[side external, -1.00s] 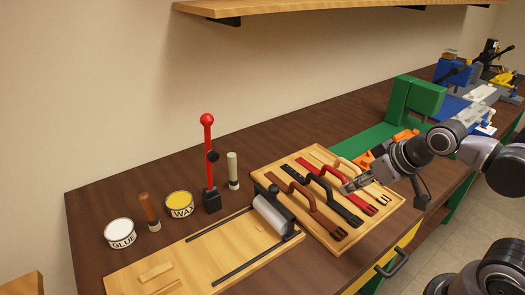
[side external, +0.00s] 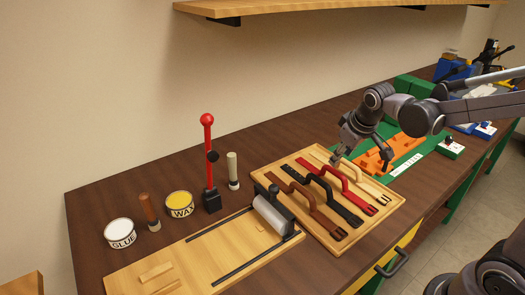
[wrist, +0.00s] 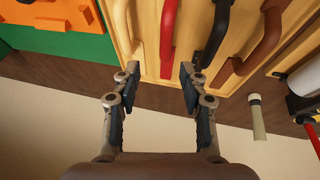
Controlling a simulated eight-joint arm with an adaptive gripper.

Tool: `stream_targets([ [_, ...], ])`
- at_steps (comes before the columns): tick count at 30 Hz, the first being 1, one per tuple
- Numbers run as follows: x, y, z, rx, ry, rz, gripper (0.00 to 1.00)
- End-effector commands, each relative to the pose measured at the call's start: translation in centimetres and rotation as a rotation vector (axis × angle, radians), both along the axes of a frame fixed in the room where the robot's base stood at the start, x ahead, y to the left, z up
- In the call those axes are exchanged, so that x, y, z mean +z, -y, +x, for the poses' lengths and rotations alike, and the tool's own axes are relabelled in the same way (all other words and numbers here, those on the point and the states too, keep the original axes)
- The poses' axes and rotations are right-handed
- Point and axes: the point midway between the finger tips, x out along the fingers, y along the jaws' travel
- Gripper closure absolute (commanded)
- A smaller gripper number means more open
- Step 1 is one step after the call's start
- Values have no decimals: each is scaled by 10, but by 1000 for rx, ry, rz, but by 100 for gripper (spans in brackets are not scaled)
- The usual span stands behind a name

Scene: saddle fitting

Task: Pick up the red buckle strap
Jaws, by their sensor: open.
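The red buckle strap (side external: 358,199) lies on the wooden board between the tan strap (side external: 372,188) and the black strap (side external: 341,207), with its middle arched up. My gripper (side external: 338,159) is over the far part of the board, close above the red and tan straps. In the wrist view, the red strap (wrist: 168,35) runs up from between the fingers. My gripper's open fingers (wrist: 158,76) stand apart with nothing between them. I cannot tell whether a fingertip touches the strap.
A brown strap (side external: 305,197) lies left of the black one on the board (side external: 392,210). A roller (side external: 272,213) stands just left. Beyond are a red-knobbed lever (side external: 208,160) and a wooden-topped tool (side external: 233,170). Orange pieces (side external: 375,160) lie on green at the right.

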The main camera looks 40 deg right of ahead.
Motion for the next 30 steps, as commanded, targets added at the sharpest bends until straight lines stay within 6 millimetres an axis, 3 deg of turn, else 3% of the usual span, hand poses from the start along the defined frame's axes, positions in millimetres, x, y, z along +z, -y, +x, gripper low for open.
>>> stream_targets([
  [6, -25, 4, 11, 0, 1, 0, 57],
  [16, -40, 6, 16, 1, 1, 1, 57],
  [30, -82, 8, 32, 0, 1, 0, 57],
])
